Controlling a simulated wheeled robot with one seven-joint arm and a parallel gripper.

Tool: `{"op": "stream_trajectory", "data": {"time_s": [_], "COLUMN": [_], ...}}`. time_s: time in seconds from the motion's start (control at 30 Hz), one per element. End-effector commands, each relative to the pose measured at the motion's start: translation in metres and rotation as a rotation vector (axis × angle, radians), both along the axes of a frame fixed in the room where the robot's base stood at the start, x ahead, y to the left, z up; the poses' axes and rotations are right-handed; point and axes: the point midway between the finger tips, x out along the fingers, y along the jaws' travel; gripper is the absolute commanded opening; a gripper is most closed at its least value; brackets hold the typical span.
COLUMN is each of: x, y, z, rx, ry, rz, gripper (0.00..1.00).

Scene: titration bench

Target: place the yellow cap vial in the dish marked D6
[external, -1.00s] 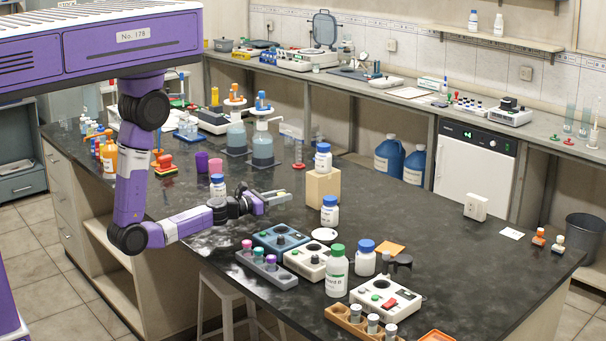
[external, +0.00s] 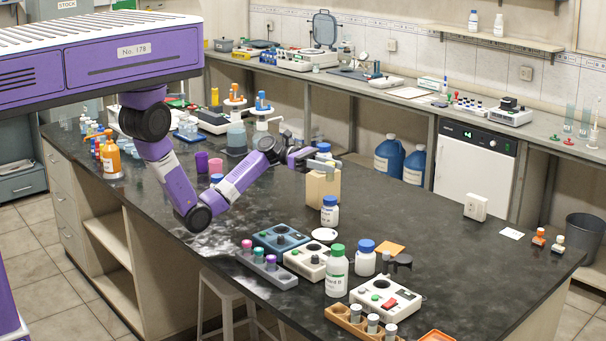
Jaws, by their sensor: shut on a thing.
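My gripper (external: 312,157) is at the wooden block, at about the height of the block's top, and overlaps the blue-capped bottle (external: 323,147) there. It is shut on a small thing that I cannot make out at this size. I cannot tell whether the gripper touches the bottle or only passes in front of it. I cannot pick out a yellow cap with certainty. No dish marked D6 can be read; a small white round dish (external: 324,235) lies on the dark bench near the middle.
The wooden block (external: 322,188) stands under the bottle. Another blue-capped bottle (external: 330,212), a green-capped bottle (external: 337,272), a vial rack (external: 267,268) and button boxes (external: 385,298) crowd the front of the dark bench. The bench's right part (external: 470,255) is mostly clear.

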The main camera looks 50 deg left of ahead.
Motion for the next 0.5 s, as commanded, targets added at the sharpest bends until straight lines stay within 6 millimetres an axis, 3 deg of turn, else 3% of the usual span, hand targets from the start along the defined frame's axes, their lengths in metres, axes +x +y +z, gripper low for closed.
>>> {"op": "stream_trajectory", "data": {"time_s": [0.1, 0.27, 0.5], "x": [-0.016, -0.024, -0.024], "y": [-0.004, -0.006, -0.006], "z": [-0.001, -0.015, -0.071], "rx": [0.000, -0.001, -0.003], "ry": [0.001, 0.005, 0.009], "rz": [-0.090, -0.130, -0.129], "gripper": [0.00, 0.00, 0.00]}}
